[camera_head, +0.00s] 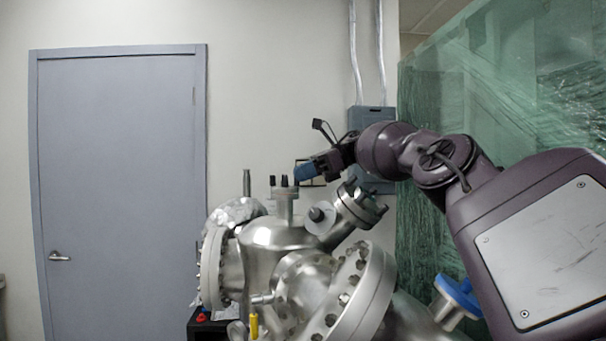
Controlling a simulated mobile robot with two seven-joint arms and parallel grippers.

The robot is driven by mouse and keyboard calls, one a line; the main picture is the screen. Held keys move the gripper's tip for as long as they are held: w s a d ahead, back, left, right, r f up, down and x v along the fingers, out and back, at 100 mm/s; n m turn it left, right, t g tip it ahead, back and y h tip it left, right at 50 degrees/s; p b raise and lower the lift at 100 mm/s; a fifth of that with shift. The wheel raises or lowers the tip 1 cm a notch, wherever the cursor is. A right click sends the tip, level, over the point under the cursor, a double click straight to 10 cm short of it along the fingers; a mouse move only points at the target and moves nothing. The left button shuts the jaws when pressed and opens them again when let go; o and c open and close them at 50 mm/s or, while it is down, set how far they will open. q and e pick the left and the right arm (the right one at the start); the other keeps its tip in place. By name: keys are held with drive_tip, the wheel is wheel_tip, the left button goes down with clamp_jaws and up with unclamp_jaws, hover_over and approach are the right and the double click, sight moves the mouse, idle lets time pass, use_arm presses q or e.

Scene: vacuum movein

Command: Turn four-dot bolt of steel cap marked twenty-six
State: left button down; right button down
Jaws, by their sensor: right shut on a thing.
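A small steel cap (287,194) sits on the top neck of the steel vacuum chamber (268,238). Dark upright bolts (272,182) stand on it. The dots on the bolts and the number on the cap are too small to read. My right gripper (302,174) comes in from the right with its blue fingertips at the right side of this cap. It is shut on a bolt there, which the fingers mostly hide. My left gripper is not in view.
An angled port with a bolted flange (361,204) rises just right of the cap, below my right wrist. A large bolted flange (366,296) faces forward. A blue-topped port (459,296) is at lower right. A grey door (122,190) stands behind, left.

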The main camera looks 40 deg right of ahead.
idle(0.6)
drive_tip(key=c, duration=1.1)
unclamp_jaws()
drive_tip(key=shift+s+m+t+h, duration=0.15)
drive_tip(key=shift+m+t+h, duration=0.25)
drive_tip(key=shift+m+t, duration=0.2)
drive_tip(key=m+t+h, duration=0.1)
drive_tip(key=m+h, duration=0.1)
drive_tip(key=m+t+h, duration=0.2)
drive_tip(key=a+m+t+h, duration=0.1)
drive_tip(key=m+h, duration=0.1)
drive_tip(key=m, duration=0.1)
drive_tip(key=shift+s+h, duration=0.2)
drive_tip(key=shift+h, duration=0.2)
drive_tip(key=shift+a+m+t+h, duration=0.1)
drive_tip(key=shift+m+t+h, duration=0.3)
drive_tip(key=shift+m+h, duration=0.55)
drive_tip(key=shift+a+m+h+b, duration=0.2)
drive_tip(key=shift+m+h+b, duration=0.2)
drive_tip(key=shift+m+h, duration=1)
